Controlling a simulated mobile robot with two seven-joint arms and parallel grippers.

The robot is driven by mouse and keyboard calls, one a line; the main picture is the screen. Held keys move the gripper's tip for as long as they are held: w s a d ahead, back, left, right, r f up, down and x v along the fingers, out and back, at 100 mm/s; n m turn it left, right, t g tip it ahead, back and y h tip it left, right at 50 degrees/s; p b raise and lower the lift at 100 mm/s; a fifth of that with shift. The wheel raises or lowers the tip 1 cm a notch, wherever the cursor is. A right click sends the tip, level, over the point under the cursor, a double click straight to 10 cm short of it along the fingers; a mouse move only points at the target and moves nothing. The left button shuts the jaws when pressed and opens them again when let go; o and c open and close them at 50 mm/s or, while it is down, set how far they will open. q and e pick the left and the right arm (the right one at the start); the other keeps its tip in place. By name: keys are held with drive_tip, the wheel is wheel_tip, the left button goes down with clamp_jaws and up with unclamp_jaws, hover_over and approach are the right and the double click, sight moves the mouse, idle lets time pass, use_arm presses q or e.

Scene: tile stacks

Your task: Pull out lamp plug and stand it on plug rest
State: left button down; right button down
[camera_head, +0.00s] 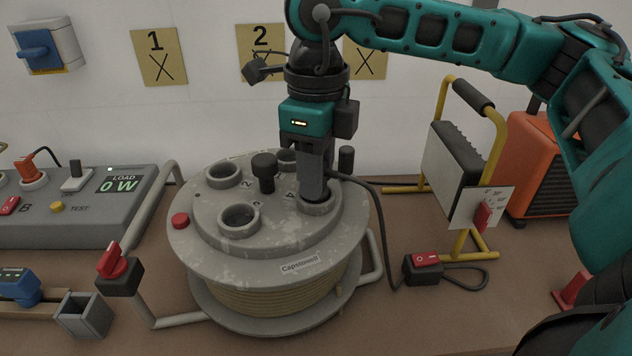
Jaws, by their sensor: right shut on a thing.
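A grey cable reel (210,208) stands on the table with several round sockets on its top. My right gripper (313,190) points down at the socket near the number 4 (318,207), on the reel's right side. It is shut on the lamp plug, which its fingers mostly hide. I cannot tell how deep the plug sits in the socket. A black cable (376,200) runs from there to an inline switch with a red rocker (426,259), beside the yellow-framed work lamp (455,160). A small open grey square holder (84,316) at the lower left may be the plug rest. My left gripper is out of view.
Two black upright pieces (264,172) and (346,158) rise beside the gripper. A load meter panel (80,205) reading 0 W stands left. A red-knobbed switch (117,268) is on the reel's frame. An orange heater (535,165) stands behind the lamp.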

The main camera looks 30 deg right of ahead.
drive_tip(key=shift+r+p, duration=0.65)
drive_tip(key=shift+r, duration=0.35)
idle(0.5)
idle(0.3)
drive_tip(key=shift+r, duration=0.1)
drive_tip(key=shift+r+p, duration=1.25)
drive_tip(key=shift+r, duration=0.65)
drive_tip(key=shift+r+p, duration=0.9)
drive_tip(key=shift+r, duration=0.6)
